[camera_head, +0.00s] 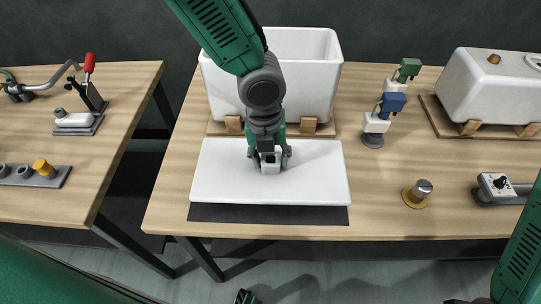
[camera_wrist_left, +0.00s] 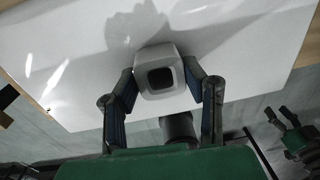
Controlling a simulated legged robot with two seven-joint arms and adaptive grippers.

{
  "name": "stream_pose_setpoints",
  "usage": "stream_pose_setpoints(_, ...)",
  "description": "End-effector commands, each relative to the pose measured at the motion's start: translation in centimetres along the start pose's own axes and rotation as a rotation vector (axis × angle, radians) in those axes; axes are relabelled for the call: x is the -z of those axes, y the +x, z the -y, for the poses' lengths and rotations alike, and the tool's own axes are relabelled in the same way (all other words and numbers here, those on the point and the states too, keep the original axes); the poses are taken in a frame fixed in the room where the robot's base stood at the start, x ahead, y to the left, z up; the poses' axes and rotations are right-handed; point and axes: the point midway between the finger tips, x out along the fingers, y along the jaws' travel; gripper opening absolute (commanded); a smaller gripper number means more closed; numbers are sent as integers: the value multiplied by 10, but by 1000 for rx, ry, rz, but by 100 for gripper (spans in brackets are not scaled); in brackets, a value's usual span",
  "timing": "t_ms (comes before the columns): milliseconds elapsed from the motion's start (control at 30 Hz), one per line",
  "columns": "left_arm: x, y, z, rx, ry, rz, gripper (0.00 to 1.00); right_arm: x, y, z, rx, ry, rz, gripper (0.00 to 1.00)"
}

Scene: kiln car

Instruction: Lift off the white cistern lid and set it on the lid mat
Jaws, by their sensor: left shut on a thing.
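The white cistern lid (camera_head: 225,177) is a flat slab in front of the open white cistern (camera_head: 305,45). It lies over the dark lid mat (camera_head: 270,214), whose front strip shows below the lid's front edge; I cannot tell whether the lid touches the mat. My left gripper (camera_head: 269,163) is shut on the lid's small white knob. In the left wrist view the two fingers (camera_wrist_left: 162,88) flank the square knob (camera_wrist_left: 160,80), with the lid (camera_wrist_left: 240,40) behind it.
The cistern stands on wooden blocks (camera_head: 308,126) behind the lid. To the right are a blue and white valve (camera_head: 378,120), a brass knob (camera_head: 417,193), a gauge device (camera_head: 497,188) and another white tank (camera_head: 490,90). A second table (camera_head: 110,160) with fittings stands left, across a gap.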

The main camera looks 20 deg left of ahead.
Motion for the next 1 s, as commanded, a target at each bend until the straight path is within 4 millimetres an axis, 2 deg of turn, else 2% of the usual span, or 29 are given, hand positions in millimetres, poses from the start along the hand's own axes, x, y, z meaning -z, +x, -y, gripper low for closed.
stream_pose_setpoints(333,-4,-1,0,2,-1,0,0,0,-2,0,0,0,1,40)
stream_pose_setpoints(533,-2,-2,1,-1,-1,0,0,0,-11,0,0,0,1,40)
stream_pose_setpoints(1000,-2,39,-2,-2,0,-1,0,-1,11,0,0,0,1,40)
